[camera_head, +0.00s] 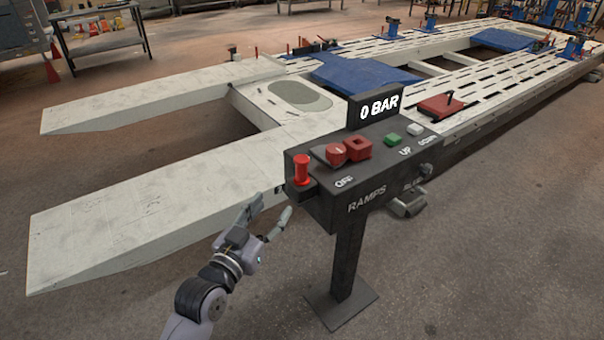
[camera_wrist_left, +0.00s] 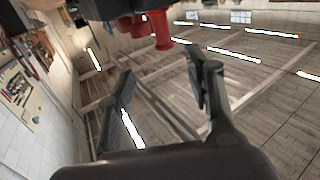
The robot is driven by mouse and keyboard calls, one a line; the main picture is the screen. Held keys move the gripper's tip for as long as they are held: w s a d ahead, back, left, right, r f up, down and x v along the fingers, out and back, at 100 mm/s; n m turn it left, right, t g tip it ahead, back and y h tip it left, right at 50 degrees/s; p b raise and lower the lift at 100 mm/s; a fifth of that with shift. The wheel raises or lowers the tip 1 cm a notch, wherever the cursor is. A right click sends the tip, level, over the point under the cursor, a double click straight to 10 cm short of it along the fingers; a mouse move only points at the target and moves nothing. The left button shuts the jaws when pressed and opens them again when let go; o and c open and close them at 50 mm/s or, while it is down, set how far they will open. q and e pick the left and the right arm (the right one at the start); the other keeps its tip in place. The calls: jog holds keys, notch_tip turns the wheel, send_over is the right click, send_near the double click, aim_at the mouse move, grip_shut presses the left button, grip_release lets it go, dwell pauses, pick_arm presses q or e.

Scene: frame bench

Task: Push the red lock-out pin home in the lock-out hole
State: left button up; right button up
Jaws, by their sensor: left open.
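The red lock-out pin (camera_head: 301,170) stands upright at the left end of the dark control box (camera_head: 372,193), over a small dark ledge. How deep it sits and the lock-out hole itself cannot be made out. My left gripper (camera_head: 268,215) is open and empty, below and a little left of the pin, apart from it. In the left wrist view the open fingers (camera_wrist_left: 161,85) point toward the room, with nothing between them. Red parts (camera_wrist_left: 158,30) show at the top of that view, under the dark box; I cannot tell which is the pin.
The box carries a red round knob (camera_head: 336,154), a red square part (camera_head: 358,147), a green button (camera_head: 393,139) and a "0 BAR" display (camera_head: 378,108). Its post stands on a base plate (camera_head: 341,307). Pale ramps (camera_head: 150,200) lie behind. The floor in front is clear.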

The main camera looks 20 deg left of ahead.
pick_arm(q)
jog(key=p, duration=0.2)
send_near(299, 166)
jog(key=w, duration=0.3)
jog(key=w+d+f, duration=0.1)
jog(key=w, duration=0.1)
jog(key=shift+w+d, duration=0.1)
jog(key=shift+w, duration=0.6)
jog(key=shift+w+r+p, duration=0.2)
jog(key=shift+w+p, duration=0.1)
jog(key=w, duration=0.1)
jog(key=w+p, duration=0.1)
jog(key=w, duration=0.1)
jog(key=shift+w+d+r, duration=0.15)
jog(key=shift+w+r, duration=0.05)
jog(key=shift+r, duration=0.05)
jog(key=shift+w+f, duration=0.1)
jog(key=shift+w, duration=0.45)
jog(key=shift+s, duration=0.1)
jog(key=shift+c, duration=0.3)
jog(key=shift+c, duration=0.7)
grip_shut()
